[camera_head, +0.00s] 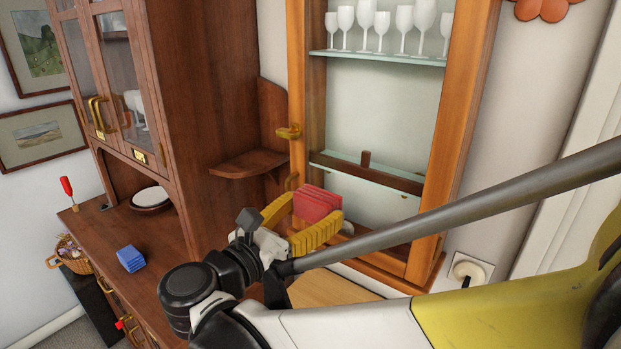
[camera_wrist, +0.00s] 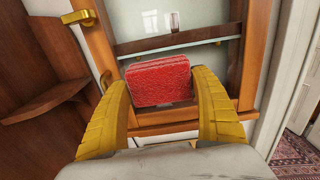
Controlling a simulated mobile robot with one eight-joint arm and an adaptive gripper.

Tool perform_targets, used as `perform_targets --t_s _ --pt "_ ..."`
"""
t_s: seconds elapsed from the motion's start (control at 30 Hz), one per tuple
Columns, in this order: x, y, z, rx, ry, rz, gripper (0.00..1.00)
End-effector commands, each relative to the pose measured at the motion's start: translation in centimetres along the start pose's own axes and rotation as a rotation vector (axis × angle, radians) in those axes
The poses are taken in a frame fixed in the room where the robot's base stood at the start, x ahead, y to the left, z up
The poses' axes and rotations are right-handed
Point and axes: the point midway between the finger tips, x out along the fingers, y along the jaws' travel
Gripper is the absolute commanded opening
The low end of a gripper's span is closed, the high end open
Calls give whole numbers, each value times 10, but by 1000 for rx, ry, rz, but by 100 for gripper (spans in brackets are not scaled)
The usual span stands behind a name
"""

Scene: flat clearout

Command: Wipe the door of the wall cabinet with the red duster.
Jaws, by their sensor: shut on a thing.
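The red duster (camera_head: 318,203), a ribbed red block, is held between the two yellow fingers of my gripper (camera_head: 308,212). In the wrist view the duster (camera_wrist: 160,83) stands between the fingertips (camera_wrist: 162,88), its broad face towards the camera. The wall cabinet (camera_head: 452,130) has an orange wooden frame, a brass handle (camera_head: 289,132) on its left side and stemmed glasses behind its pane. The duster is in front of the lower left part of the cabinet door (camera_head: 372,105). I cannot tell whether it touches the door.
A dark wooden dresser (camera_head: 190,90) with a corner shelf (camera_head: 250,163) stands close on the left. A blue block (camera_head: 131,258), a plate (camera_head: 151,198) and a red-handled tool (camera_head: 67,187) are on its counter. A wall socket with plug (camera_head: 468,271) is at lower right.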

Motion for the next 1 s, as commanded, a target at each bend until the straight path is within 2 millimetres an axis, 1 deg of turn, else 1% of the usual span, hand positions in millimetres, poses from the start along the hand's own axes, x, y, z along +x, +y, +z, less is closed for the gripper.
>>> perform_targets --t_s 0.03,0.17,0.53,0.67,0.83,1.0 --pt "-5 0 0 0 0 2 50" --pt "-12 0 0 0 0 1 50" --pt "-14 0 0 0 0 1 50" --pt "-23 0 0 0 0 2 50" --pt "-39 0 0 0 0 2 50" --pt "-43 0 0 0 0 1 50"
